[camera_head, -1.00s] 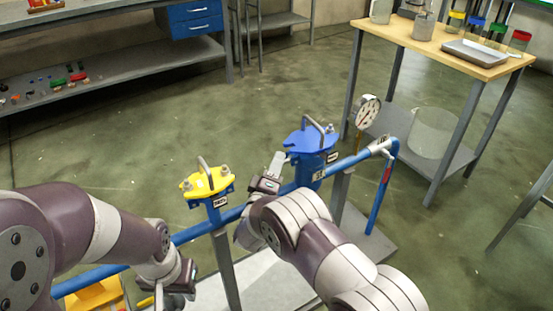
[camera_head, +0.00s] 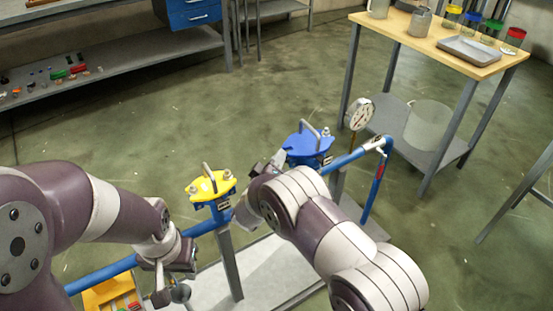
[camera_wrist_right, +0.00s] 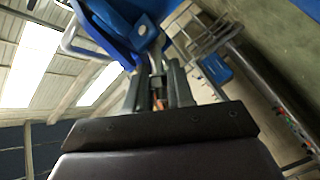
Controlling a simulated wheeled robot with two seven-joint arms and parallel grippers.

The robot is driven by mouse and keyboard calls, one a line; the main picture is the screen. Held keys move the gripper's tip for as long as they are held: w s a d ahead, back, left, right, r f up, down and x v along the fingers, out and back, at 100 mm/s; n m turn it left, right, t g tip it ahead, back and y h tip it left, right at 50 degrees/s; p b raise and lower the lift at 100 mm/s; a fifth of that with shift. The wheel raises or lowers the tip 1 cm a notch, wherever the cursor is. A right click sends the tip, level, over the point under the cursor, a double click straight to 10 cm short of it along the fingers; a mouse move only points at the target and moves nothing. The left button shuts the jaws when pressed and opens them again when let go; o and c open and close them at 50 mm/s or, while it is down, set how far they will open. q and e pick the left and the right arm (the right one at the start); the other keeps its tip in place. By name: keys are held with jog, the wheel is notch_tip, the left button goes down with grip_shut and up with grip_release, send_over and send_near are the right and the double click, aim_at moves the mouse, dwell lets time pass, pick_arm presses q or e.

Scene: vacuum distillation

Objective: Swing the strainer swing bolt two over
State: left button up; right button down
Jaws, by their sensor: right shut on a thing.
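The blue strainer (camera_head: 308,147), with a wire handle on its lid, stands on the blue pipe. The yellow strainer (camera_head: 212,187), with a similar handle and bolts, stands to its left. My right gripper (camera_head: 274,164) is at the left side of the blue strainer's lid. In the right wrist view its fingers (camera_wrist_right: 158,88) are shut on a thin metal rod, apparently a swing bolt (camera_wrist_right: 155,62), beneath the blue lid (camera_wrist_right: 115,30). Most of the bolt is hidden. My left gripper (camera_head: 168,278) is low at the left, by the pipe; its jaw gap is unclear.
A pressure gauge (camera_head: 361,113) stands behind the blue pipe (camera_head: 345,160). A yellow tray (camera_head: 112,296) with small coloured parts lies at the lower left. A wooden-topped table (camera_head: 440,45) with jars is at the back right. The floor between is clear.

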jog(key=c, duration=1.2)
grip_release()
jog(key=shift+c, duration=0.2)
